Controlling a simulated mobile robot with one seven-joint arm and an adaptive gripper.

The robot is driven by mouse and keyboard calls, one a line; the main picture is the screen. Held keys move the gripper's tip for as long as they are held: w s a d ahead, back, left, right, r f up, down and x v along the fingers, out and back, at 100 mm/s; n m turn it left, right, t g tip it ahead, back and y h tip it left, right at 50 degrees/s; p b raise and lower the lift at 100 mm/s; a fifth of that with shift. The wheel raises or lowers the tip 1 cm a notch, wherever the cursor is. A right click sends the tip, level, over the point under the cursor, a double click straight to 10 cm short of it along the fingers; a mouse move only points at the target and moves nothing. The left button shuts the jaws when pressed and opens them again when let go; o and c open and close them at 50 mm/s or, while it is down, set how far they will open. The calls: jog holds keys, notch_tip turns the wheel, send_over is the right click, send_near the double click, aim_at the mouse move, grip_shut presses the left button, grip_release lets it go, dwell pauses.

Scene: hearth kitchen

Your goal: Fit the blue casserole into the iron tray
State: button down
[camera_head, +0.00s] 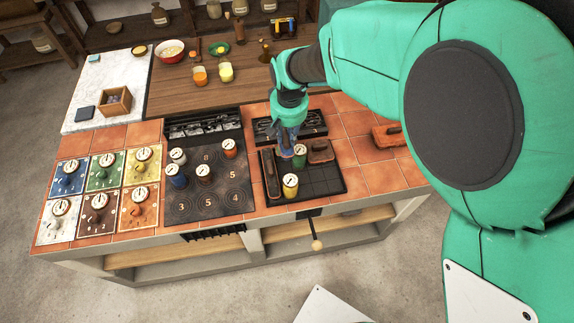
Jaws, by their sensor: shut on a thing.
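The iron tray (326,186) is a dark, gridded square set in the tiled counter, right of the stove plate. My gripper (287,148) points down over its back-left part, shut on a narrow bluish piece (288,138) that looks like the blue casserole. The fingers hide much of it, and I cannot tell whether it touches the tray. In the tray are a long dark brown dish (269,173) along the left side, a green pot (299,158), a yellow pot (290,187) and a brown casserole (320,151) at the back right.
An orange-brown casserole (388,136) stands on the tiles to the right. The stove plate (210,201) carries several small pots, one of them blue (177,177). Dial panels (103,168) lie farther left. The tray's front-right squares are bare.

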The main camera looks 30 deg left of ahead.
notch_tip(320, 180, down, 11)
jog(key=b, duration=0.1)
jog(key=shift+f, duration=0.2)
jog(key=shift+f+b, duration=0.45)
jog(key=shift+f, duration=1.7)
jog(key=c, duration=1.9)
grip_release()
jog(key=shift+f, duration=0.15)
jog(key=shift+o, duration=0.7)
